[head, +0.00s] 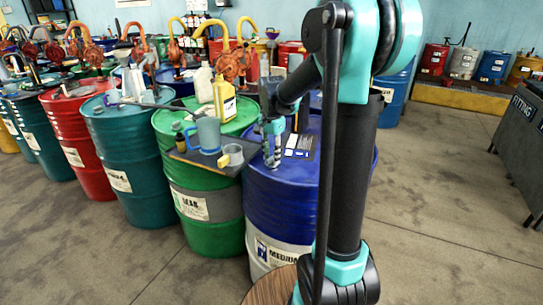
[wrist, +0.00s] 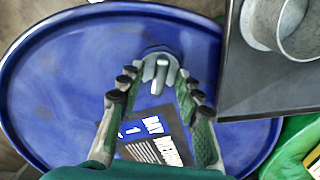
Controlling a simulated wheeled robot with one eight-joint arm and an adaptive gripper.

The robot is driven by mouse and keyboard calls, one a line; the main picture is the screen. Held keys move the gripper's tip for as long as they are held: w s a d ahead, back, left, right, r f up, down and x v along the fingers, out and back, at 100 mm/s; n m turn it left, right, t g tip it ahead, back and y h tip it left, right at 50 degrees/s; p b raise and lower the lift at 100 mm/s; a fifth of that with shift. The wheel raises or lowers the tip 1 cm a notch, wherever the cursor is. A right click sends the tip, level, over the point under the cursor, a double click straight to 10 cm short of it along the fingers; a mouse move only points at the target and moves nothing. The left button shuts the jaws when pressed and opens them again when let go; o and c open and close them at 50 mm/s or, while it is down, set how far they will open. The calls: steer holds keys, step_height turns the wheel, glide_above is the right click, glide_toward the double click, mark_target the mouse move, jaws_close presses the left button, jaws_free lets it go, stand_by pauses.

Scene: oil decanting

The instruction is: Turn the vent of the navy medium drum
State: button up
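The navy medium drum (head: 285,205) stands upright beside the green drum, with a white label reading MEDIUM on its side. Its blue lid fills much of the wrist view (wrist: 60,85). The vent (wrist: 160,70), a grey fitting with a raised tab, sits near the lid's edge. My gripper (wrist: 157,82) is open over the lid, with its fingertips spread to either side of the vent. I cannot tell whether they touch it. In the head view my gripper (head: 272,148) points down at the drum top, and the vent cannot be made out there.
A dark tray (head: 205,160) with a blue jug (head: 208,133) and a grey cup (head: 232,153) sits on the green drum (head: 205,222), close to my gripper. More drums with pumps stand to the left. A dark cabinet (head: 525,140) stands at the right; the floor between is clear.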

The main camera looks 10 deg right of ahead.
mark_target(271, 157)
step_height(271, 157, up, 12)
stand_by(0.5)
steer(key=shift+s, duration=0.1)
